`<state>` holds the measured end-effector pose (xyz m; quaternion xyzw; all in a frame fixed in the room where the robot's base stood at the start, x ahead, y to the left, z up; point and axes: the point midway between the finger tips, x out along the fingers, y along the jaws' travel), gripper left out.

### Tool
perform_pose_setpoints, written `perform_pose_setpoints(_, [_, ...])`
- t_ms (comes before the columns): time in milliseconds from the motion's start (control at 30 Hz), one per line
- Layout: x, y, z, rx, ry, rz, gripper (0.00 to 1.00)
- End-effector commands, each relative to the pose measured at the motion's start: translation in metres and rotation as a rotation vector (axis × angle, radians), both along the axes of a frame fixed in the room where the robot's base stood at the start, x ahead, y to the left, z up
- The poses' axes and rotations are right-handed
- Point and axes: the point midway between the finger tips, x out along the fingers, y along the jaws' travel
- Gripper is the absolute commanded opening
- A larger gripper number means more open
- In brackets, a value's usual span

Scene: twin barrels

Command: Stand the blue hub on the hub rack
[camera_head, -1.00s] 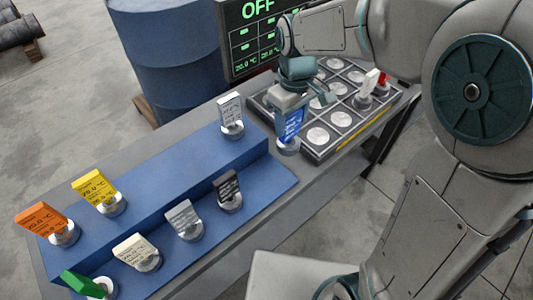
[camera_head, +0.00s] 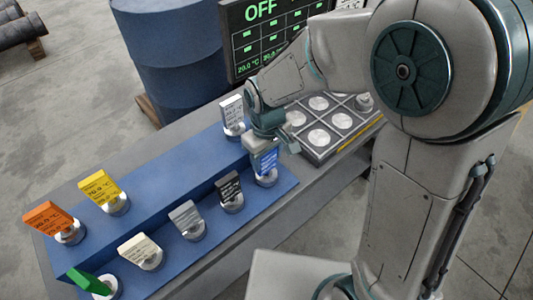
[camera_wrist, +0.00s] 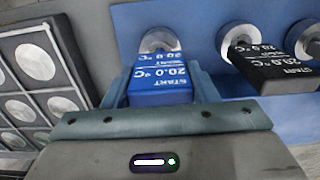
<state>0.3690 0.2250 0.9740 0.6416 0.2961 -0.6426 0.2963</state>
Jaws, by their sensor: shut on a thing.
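The blue hub (camera_head: 265,164) is a small blue block with a text face on a round silver foot. It is at the right end of the lower step of the blue stepped rack (camera_head: 222,219), beside the black hub (camera_head: 229,187). My gripper (camera_head: 268,143) is shut on the blue hub from above. In the wrist view the blue hub (camera_wrist: 160,80) sits between the two fingers, its foot over the blue surface. I cannot tell whether the foot touches the step.
Grey (camera_head: 187,217), cream (camera_head: 141,250), green (camera_head: 92,283), orange (camera_head: 50,221), yellow (camera_head: 102,188) and white (camera_head: 232,112) hubs stand on the rack. A tray with round silver seats (camera_head: 320,137) lies right. A blue barrel (camera_head: 178,60) and OFF screen (camera_head: 262,40) are behind.

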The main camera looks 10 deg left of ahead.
Motion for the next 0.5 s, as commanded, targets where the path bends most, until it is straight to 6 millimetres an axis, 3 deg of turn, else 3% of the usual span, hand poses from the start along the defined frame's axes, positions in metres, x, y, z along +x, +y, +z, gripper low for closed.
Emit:
perform_pose_setpoints(267, [0.0008,0.0003,-0.0033,0.002,-0.003,0.0,0.0])
perform_pose_setpoints(300, [0.0003,0.0,-0.0027,0.001,-0.001,0.0,0.64])
perform_pose_setpoints(333, [0.0003,0.0,-0.0025,0.001,-0.001,0.0,0.72])
perform_pose_setpoints(367, [0.0003,0.0,-0.0025,0.001,-0.001,0.0,0.74])
perform_pose_setpoints(500, [0.0003,0.0,-0.0024,0.001,-0.001,0.0,0.74])
